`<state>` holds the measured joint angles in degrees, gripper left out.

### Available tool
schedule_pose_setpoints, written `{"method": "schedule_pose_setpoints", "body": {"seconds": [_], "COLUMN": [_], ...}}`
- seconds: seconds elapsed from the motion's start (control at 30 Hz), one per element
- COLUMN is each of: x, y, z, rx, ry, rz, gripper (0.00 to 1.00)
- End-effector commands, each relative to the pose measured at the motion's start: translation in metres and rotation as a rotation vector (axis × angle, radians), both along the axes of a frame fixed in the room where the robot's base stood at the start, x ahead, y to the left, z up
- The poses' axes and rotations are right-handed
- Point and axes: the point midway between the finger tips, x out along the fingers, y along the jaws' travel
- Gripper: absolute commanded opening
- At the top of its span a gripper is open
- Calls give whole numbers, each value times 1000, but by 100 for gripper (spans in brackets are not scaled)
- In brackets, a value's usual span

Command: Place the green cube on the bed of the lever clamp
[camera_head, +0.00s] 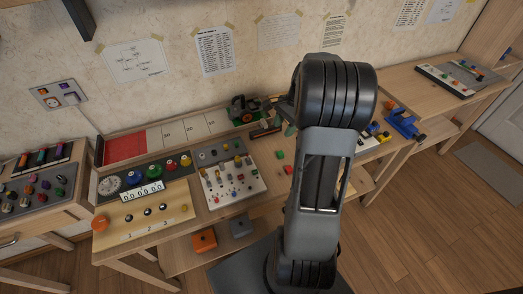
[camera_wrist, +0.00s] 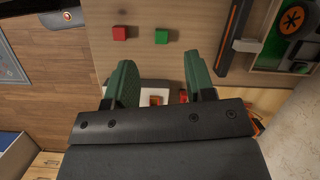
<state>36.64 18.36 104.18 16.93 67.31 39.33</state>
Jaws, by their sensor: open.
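The green cube (camera_head: 280,154) lies on the light wooden bench, left of my arm in the head view. In the wrist view the green cube (camera_wrist: 161,36) lies on bare wood beyond my fingertips, beside a red cube (camera_wrist: 119,33). My gripper (camera_wrist: 158,62) has its two green fingers spread, with no object held between them. In the head view it is mostly hidden behind my arm. I cannot tell for sure which fixture is the lever clamp; a blue clamp-like device (camera_head: 401,123) stands on the bench right of my arm.
A panel of small knobs (camera_head: 232,180) lies left of the cubes. Bare wood surrounds the green cube.

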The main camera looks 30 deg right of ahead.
Motion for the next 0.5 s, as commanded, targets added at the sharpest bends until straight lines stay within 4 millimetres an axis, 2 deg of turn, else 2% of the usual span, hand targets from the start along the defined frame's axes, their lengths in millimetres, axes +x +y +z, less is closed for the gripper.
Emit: {"method": "schedule_pose_setpoints", "body": {"seconds": [0.03,0.2,0.33,0.5], "x": [-2,-29,-59,-92], "y": [27,109,155,190], "z": [16,48,60,62], "rx": [-46,-205,-313,-417], "ry": [-39,-173,-272,-373], "rz": [121,577,895,1207], "gripper": [50,50,50,50]}}
